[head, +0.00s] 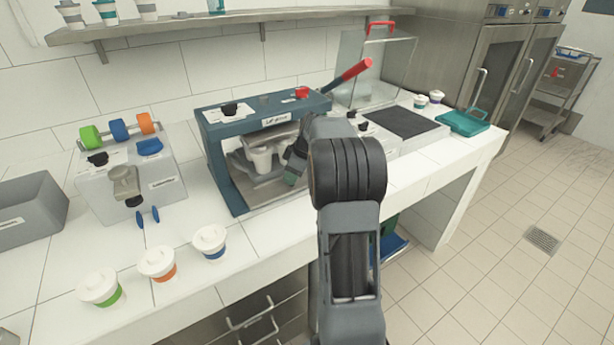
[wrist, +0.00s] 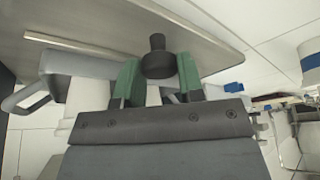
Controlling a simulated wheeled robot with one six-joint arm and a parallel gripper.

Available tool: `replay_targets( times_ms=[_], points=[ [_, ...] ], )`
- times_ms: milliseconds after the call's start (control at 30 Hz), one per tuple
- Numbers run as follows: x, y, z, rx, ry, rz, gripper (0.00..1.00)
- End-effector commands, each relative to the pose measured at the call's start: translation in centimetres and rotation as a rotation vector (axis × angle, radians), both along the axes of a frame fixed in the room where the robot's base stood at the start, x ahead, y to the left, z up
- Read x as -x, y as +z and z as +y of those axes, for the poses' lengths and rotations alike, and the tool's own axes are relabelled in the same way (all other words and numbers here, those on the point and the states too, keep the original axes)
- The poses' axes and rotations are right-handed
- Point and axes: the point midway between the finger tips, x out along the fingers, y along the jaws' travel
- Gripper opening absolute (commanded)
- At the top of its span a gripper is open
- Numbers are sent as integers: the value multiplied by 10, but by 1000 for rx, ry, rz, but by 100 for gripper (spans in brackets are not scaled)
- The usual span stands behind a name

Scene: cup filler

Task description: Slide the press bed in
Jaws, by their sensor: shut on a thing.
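The blue lid press (head: 222,135) stands on the counter, with its red-tipped lever (head: 350,72) raised to the right. Its grey metal press bed (head: 262,192) is low in the frame opening, and a white cup (head: 261,160) stands inside the opening. How far in the bed sits is hard to tell. My gripper (head: 294,170) is at the right front of the opening, partly hidden by my arm. In the wrist view its green fingers (wrist: 157,80) are shut on a black knob (wrist: 156,50), beside a flat grey metal plate (wrist: 90,25).
Three lidded cups with green, orange (head: 158,264) and blue bands stand at the counter's front left. A grey dispenser (head: 130,180) stands left of the press, and a dark-topped unit (head: 402,124) stands to its right. A shelf (head: 215,25) runs above.

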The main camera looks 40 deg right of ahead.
Motion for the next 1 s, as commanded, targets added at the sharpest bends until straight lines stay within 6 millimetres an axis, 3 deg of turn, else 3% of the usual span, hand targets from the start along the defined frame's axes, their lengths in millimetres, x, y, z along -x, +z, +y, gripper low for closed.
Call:
replay_targets(
  times_ms=[100,333,367,600,867,1000],
  points=[
    [-10,1,6,5,12,-5,0],
    [-12,2,7,7,13,-10,0],
    [-12,2,8,7,13,-10,37],
    [-10,1,6,4,11,-5,59],
    [-9,2,6,4,12,-3,59],
    [-6,14,2,4,12,-4,59]
  ],
)
